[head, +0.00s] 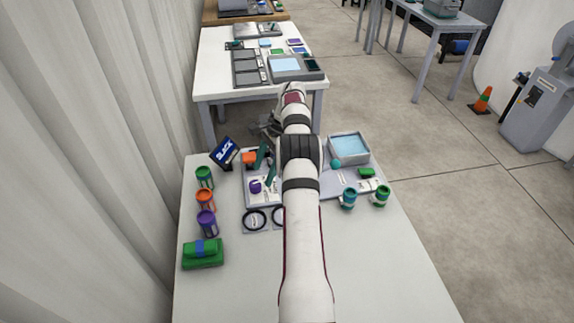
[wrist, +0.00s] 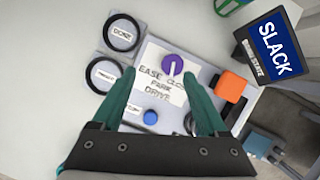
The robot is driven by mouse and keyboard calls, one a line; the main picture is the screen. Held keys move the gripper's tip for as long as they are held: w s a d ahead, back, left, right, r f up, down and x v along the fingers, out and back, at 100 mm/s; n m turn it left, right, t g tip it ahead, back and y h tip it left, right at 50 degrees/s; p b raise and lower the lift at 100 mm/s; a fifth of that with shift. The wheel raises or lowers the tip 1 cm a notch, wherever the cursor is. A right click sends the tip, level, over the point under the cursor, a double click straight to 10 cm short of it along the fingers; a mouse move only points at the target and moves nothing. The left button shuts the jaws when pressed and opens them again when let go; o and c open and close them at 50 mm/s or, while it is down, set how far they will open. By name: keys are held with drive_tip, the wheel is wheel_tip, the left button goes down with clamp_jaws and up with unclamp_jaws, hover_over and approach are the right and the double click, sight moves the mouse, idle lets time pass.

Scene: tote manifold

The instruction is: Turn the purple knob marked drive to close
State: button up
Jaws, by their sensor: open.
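The purple knob (wrist: 172,66) sits on a pale panel in the wrist view, with a white pointer line on it. A label plate (wrist: 158,88) beside it reads EASE, CLOSE, PARK and DRIVE. In the wrist view the line runs roughly up and down the picture; I cannot tell which word it marks. The knob also shows in the head view (head: 256,186). My gripper (wrist: 157,77) is open, its teal fingers apart and nothing between them in grip. The knob appears just beyond the fingertips, toward the right one. A small sign (wrist: 270,48) reads SLACK.
An orange block (wrist: 231,85) and a blue button (wrist: 150,117) are on the panel. Two black rings (wrist: 121,33) lie beside it. Several colored cups, including a purple one (head: 207,223), and a green block (head: 203,254) stand left. The front of the table (head: 235,300) is clear.

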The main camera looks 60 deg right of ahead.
drive_tip(key=s+d+r, duration=0.2)
drive_tip(key=s+r, duration=0.3)
drive_tip(key=s, duration=0.4)
drive_tip(key=n+t+h, duration=0.2)
drive_tip(key=n+h, duration=0.4)
drive_tip(key=n, duration=1.2)
approach(256, 183)
drive_tip(key=x, duration=0.8)
drive_tip(key=shift+w+a+f, duration=0.1)
drive_tip(key=shift+w+f, duration=0.1)
drive_tip(key=shift+f, duration=0.2)
clamp_jaws()
